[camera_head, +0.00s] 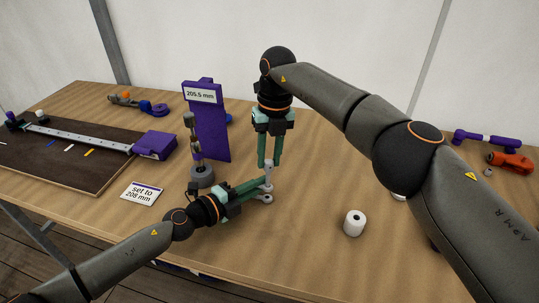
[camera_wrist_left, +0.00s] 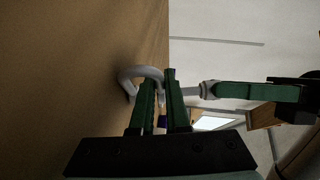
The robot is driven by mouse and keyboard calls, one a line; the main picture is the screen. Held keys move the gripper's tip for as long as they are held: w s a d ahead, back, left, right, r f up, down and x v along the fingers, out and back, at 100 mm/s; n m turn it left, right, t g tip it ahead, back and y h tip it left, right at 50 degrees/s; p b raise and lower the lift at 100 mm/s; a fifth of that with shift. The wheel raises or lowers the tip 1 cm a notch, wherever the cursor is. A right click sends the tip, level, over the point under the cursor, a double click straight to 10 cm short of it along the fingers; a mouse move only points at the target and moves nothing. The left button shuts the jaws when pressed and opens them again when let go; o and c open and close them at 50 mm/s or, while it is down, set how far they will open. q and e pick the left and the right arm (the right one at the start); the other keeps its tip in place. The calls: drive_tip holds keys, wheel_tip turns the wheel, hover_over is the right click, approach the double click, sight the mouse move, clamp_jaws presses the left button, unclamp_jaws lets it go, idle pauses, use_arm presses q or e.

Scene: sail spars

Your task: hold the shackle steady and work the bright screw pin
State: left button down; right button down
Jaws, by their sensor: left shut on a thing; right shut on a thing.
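The pale grey shackle (camera_head: 268,198) is just above the middle of the table in the head view. Its curved bow (camera_wrist_left: 128,73) shows in the left wrist view. My left gripper (camera_head: 262,192), coming from the lower left, is shut on the shackle; its green fingers (camera_wrist_left: 161,85) cross the bow in the wrist view. My right gripper (camera_head: 268,164) points down from above and is shut on the light grey end of the screw pin (camera_wrist_left: 208,90), beside the shackle. The pin's far end and threads are hidden by the fingers and the shackle.
A purple stand (camera_head: 212,134) reading 205.5 mm is behind, with a metal fitting (camera_head: 194,145) before it. A card (camera_head: 142,193) reads "set to 208 mm". A dark board (camera_head: 72,165) with a ruler lies left. A white roll (camera_head: 353,223) stands right; the table's front middle is clear.

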drive_tip(key=shift+f, duration=0.15)
idle(0.4)
drive_tip(key=shift+s+f, duration=0.15)
drive_tip(key=shift+f, duration=0.65)
drive_tip(key=shift+s+f, duration=0.15)
drive_tip(key=shift+f, duration=0.65)
drive_tip(key=shift+w+r, duration=0.15)
drive_tip(key=shift+r, duration=0.6)
drive_tip(key=shift+w+r, duration=0.1)
drive_tip(key=shift+r, duration=0.65)
drive_tip(key=shift+f, duration=0.25)
drive_tip(key=shift+s+f, duration=0.25)
drive_tip(key=shift+f, duration=1.05)
drive_tip(key=shift+r, duration=0.1)
drive_tip(key=shift+w+r, duration=0.15)
drive_tip(key=shift+r, duration=0.55)
drive_tip(key=shift+w+r, duration=0.1)
drive_tip(key=shift+r, duration=0.6)
drive_tip(key=shift+d+f, duration=0.1)
drive_tip(key=shift+f, duration=0.35)
